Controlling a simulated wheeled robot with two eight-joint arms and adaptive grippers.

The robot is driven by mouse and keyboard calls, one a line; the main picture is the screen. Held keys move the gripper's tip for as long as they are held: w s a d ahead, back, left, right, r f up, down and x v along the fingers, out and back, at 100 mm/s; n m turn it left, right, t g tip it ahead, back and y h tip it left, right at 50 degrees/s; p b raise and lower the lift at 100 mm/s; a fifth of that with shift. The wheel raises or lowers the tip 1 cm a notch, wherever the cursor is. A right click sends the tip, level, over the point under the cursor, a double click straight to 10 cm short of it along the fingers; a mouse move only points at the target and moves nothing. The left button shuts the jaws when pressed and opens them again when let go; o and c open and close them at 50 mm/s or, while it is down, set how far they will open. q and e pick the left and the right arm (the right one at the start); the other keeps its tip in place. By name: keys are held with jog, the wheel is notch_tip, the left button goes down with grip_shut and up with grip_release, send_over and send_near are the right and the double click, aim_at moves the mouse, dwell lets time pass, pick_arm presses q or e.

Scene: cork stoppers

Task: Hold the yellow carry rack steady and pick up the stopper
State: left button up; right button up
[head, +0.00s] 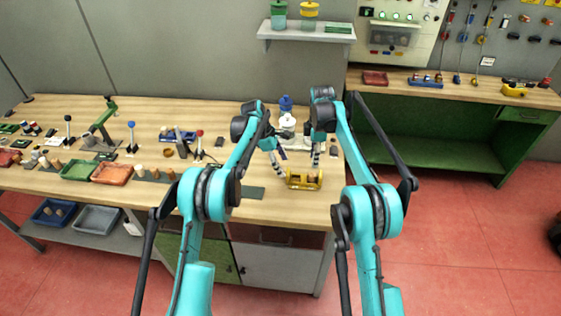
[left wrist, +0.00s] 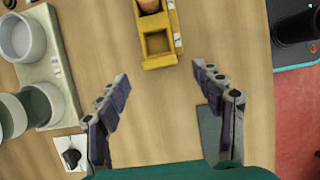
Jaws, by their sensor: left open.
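The yellow carry rack (head: 304,186) stands near the front right edge of the workbench; the left wrist view shows its near end (left wrist: 158,62) at the top. A brown cork stopper (left wrist: 149,5) sits in a compartment of the rack, partly cut off by the frame; the compartment nearer to me looks empty. My left gripper (head: 281,166) is just left of the rack in the head view. Its two fingers are spread wide in the left wrist view (left wrist: 160,78), with nothing between them. My right gripper (head: 317,155) hangs above and behind the rack; its fingers are too small to read.
A dark green plate (head: 254,192) lies on the bench, left of the rack. Trays and levers fill the bench's left side. The bench's right edge is close to the rack.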

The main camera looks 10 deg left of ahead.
aim_at(288, 175)
pick_arm(q)
jog(key=x, duration=0.6)
jog(key=shift+d+f, duration=0.15)
jog(key=shift+f, duration=0.2)
